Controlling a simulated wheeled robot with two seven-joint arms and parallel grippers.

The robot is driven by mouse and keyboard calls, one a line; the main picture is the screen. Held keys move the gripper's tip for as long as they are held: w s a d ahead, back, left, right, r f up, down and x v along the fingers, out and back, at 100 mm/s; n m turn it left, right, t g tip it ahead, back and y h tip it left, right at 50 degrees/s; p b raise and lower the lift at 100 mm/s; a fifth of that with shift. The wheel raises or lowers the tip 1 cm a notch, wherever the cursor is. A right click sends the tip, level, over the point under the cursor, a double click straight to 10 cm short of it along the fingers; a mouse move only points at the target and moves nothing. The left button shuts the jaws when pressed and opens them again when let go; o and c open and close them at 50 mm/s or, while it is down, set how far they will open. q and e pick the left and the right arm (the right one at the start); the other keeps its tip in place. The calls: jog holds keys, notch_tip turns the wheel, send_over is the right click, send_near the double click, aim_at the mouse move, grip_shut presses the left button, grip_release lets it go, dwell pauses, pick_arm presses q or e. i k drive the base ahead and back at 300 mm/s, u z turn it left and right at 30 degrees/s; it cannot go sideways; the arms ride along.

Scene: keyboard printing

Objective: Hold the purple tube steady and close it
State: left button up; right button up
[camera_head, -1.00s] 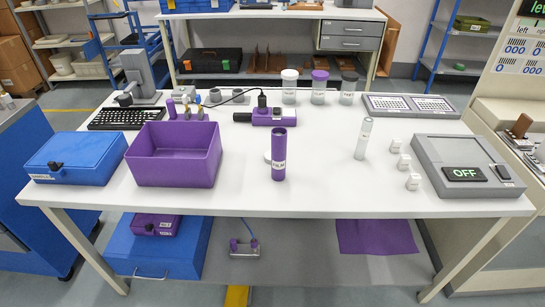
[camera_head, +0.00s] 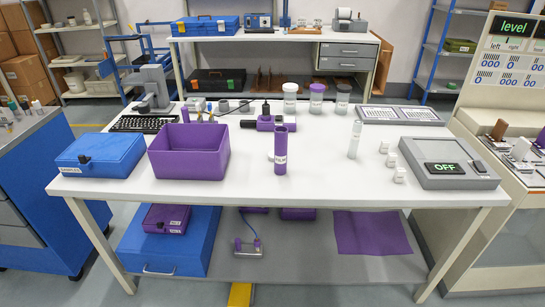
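The purple tube (camera_head: 281,150) stands upright near the front middle of the white table, with a white label on its side. Its top looks open, with no cap on it. A small white round piece (camera_head: 271,155), partly hidden, lies just behind the tube at its left; I cannot tell whether it is a cap. A clear, whitish tube (camera_head: 355,140) stands to the right. Neither of my grippers shows in the head view.
A purple bin (camera_head: 188,165) and a blue case (camera_head: 100,155) stand left of the tube. Small white blocks (camera_head: 391,160) and a grey box reading OFF (camera_head: 447,162) are at the right. Lidded jars (camera_head: 316,98) stand behind. The table's front strip (camera_head: 330,190) is clear.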

aim_at(280, 139)
jog(key=u, duration=1.3)
jog(key=i, duration=1.2)
jog(key=z, duration=2.2)
